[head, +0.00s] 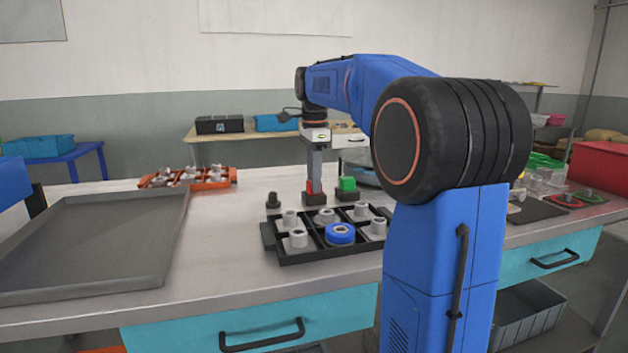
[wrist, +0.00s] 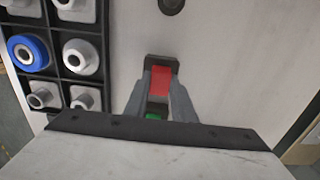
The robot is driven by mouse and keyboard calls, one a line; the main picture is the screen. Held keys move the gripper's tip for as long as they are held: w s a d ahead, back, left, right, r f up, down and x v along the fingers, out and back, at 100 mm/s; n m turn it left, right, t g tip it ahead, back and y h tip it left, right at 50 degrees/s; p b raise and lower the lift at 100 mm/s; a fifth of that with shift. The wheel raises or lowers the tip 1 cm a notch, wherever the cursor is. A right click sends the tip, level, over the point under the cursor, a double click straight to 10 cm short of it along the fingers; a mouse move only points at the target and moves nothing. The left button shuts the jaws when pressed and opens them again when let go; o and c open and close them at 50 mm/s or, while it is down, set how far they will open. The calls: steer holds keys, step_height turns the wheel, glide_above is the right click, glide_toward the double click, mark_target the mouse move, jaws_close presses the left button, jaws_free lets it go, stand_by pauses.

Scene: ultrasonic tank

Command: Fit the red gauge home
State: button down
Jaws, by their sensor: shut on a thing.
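The red gauge (head: 311,187) is a small red block between the fingers of my gripper (head: 315,183), low over the bench. In the wrist view the red gauge (wrist: 160,80) shows between the grey fingertips (wrist: 159,88), which are shut on it. A black base (head: 314,198) is directly under the red gauge; its dark edge (wrist: 162,62) also shows past the fingertips. I cannot tell whether the gauge is fully seated in it. A green block (head: 347,184) sits on a similar black base to the right; part of it (wrist: 153,116) shows below the fingers.
A black divided tray (head: 285,258) with white fittings and a blue ring (head: 340,233) stands in front. A small dark knob (head: 273,200) stands left of my gripper. A large grey tray (head: 92,240) and an orange rack (head: 215,184) lie further left.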

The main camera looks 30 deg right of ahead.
steer(key=c, duration=1.4)
jaws_free()
step_height(320, 180, up, 17)
steer(key=shift+r, duration=0.2)
